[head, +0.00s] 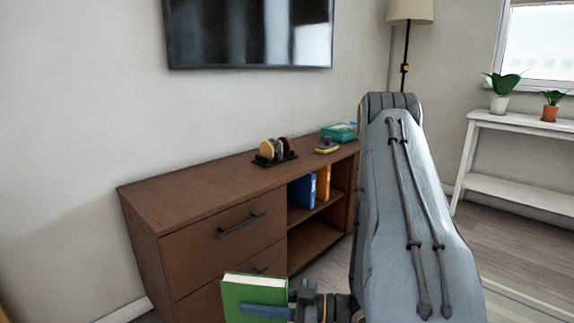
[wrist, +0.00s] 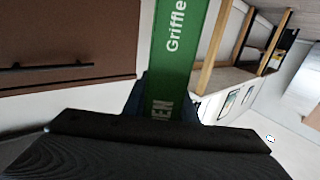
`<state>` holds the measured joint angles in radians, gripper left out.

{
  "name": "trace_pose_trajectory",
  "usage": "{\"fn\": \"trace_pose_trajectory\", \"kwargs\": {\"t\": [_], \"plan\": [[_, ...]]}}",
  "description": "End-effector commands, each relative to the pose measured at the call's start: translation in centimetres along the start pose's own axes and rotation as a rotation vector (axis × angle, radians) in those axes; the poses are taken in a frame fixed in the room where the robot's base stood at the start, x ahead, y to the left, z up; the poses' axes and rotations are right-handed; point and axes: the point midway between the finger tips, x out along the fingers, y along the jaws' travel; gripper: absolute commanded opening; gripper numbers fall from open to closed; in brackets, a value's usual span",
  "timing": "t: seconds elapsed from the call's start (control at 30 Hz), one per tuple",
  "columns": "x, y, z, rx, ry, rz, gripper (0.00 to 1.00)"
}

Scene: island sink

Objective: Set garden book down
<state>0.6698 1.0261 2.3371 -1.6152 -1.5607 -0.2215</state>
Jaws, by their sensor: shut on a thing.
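The green book (head: 252,293) with pale page edges is low in the head view, in front of the brown cabinet's drawers. My gripper (head: 282,308) is shut on it, with a blue finger across its near side. In the wrist view the green book (wrist: 180,50) stands out from between the fingers, with the white word "Griffle" on its spine. The book is in the air, apart from the cabinet as far as I can tell. Its far end is cut off by the top of the wrist view.
The brown cabinet (head: 190,205) has bare top at its left. A dark rack (head: 275,158), a yellow item (head: 326,147) and a teal box (head: 339,133) stand farther right. Its open shelf holds blue (head: 303,192) and orange (head: 323,182) books. A white table (head: 515,124) stands right.

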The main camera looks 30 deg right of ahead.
Motion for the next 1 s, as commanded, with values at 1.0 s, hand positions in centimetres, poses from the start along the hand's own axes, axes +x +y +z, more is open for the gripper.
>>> {"fn": "trace_pose_trajectory", "kwargs": {"t": [1.0], "plan": [[5.7,7.7,-20.9,-0.009,0.005,0.361,0.0]]}}
